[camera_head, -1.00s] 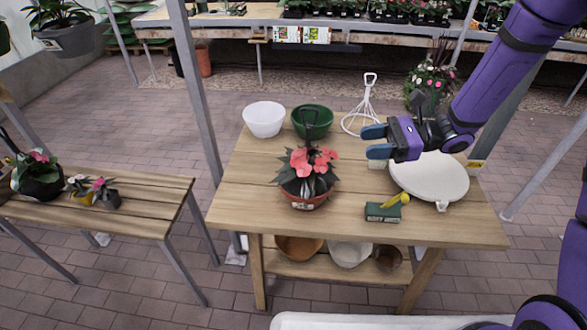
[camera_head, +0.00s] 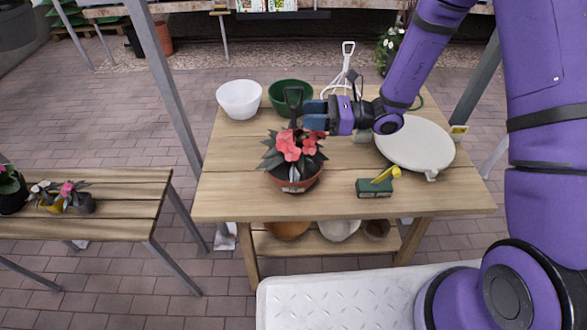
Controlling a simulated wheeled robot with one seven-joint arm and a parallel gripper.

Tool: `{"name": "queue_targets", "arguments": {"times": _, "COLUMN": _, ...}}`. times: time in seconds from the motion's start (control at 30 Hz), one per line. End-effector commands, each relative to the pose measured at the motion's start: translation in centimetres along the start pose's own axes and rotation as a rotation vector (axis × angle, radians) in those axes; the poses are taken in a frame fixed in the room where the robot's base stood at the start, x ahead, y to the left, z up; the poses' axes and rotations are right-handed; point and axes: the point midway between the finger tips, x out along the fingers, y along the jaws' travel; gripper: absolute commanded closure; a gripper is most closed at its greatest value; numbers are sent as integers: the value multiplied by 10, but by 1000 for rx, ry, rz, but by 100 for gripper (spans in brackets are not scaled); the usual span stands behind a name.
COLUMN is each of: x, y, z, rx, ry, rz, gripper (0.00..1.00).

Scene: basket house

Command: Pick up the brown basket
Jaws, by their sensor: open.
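A brown pot (camera_head: 294,184) with pink-red flowers and a dark upright handle (camera_head: 293,100) stands on the wooden table. On the shelf below, an orange-brown bowl (camera_head: 287,230) and a smaller brown pot (camera_head: 377,229) are partly hidden by the tabletop. I cannot tell which of these brown containers is the basket. My gripper (camera_head: 314,114) is open and empty, pointing left. It is above the table, just right of the dark handle and near the flowers. I cannot tell whether it touches the handle.
A white bowl (camera_head: 239,99) and a green bowl (camera_head: 290,96) stand at the back. A round white lid-like disc (camera_head: 416,145) and a green box (camera_head: 374,188) lie to the right. A plant bench (camera_head: 90,215) is at left. The table's front left is clear.

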Motion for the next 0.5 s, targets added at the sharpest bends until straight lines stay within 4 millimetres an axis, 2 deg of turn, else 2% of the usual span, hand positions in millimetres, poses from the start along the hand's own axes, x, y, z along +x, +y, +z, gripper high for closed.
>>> {"name": "queue_targets", "arguments": {"times": 0.23, "x": 35, "y": 2, "z": -3, "rx": -2, "ry": 0, "rz": 5, "gripper": 53}}
{"name": "queue_targets", "arguments": {"times": 0.5, "x": 44, "y": 2, "z": -3, "rx": -1, "ry": 0, "rz": 2, "gripper": 53}}
